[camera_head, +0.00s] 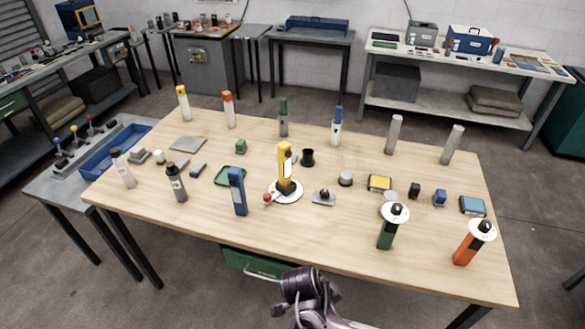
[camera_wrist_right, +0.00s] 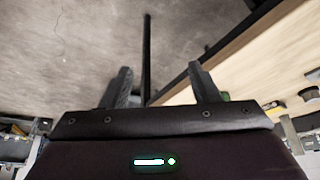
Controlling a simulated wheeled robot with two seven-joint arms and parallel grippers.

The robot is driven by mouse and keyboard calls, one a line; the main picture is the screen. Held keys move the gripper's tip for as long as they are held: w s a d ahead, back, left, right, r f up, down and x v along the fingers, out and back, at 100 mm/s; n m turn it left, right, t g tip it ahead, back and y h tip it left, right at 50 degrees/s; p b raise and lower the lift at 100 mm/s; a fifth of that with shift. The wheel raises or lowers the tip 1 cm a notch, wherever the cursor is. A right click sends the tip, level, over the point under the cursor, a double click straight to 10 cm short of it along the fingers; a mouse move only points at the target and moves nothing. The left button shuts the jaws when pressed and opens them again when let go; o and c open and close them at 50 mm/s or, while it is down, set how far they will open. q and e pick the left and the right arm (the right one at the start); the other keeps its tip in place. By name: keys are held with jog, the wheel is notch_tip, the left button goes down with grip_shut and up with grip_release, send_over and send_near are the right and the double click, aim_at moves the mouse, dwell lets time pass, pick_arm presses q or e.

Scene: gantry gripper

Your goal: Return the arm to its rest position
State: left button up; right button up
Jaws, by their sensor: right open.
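My right gripper (camera_wrist_right: 159,84) shows in the right wrist view with its two dark fingers apart and nothing between them. It points past the edge of the wooden table, with grey floor and a dark leg beyond the fingers. In the head view, a purple-grey part of my arm (camera_head: 312,303) shows at the bottom middle, in front of the table's front edge and apart from the things on the tabletop. The fingers cannot be made out there. My left gripper is in neither view.
The wooden table (camera_head: 330,240) carries several upright bottles, blocks and posts. A yellow post (camera_head: 285,165) stands on a white disc. A green post (camera_head: 386,235) and an orange post (camera_head: 467,249) stand near the front right. A green drawer (camera_head: 252,263) hangs under the front edge.

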jog(key=w+d+f+n+b, duration=0.3)
jog(key=w+d+f+n, duration=0.1)
jog(key=f, duration=0.5)
jog(key=s+d+f+n+t+b, duration=0.1)
jog(key=s+d+f+n+b, duration=0.2)
jog(key=f, duration=0.6)
jog(key=s+d+f+n+b, duration=0.1)
jog(key=d+f+n+b, duration=0.2)
jog(key=f, duration=0.6)
pick_arm(q)
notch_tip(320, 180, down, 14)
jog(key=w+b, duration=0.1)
jog(key=b, duration=0.3)
pick_arm(e)
jog(key=s+d+f+n+y, duration=0.2)
jog(key=s+f+n, duration=0.1)
jog(key=s+f, duration=0.8)
jog(key=s+d+f+n+g+y, duration=0.1)
jog(key=s+d+f+n+y, duration=0.1)
jog(key=s+f, duration=0.9)
jog(key=s+n, duration=0.1)
jog(key=s, duration=0.6)
jog(key=shift+g+y, duration=0.3)
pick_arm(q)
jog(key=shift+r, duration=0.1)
pick_arm(e)
jog(key=shift+s, duration=0.1)
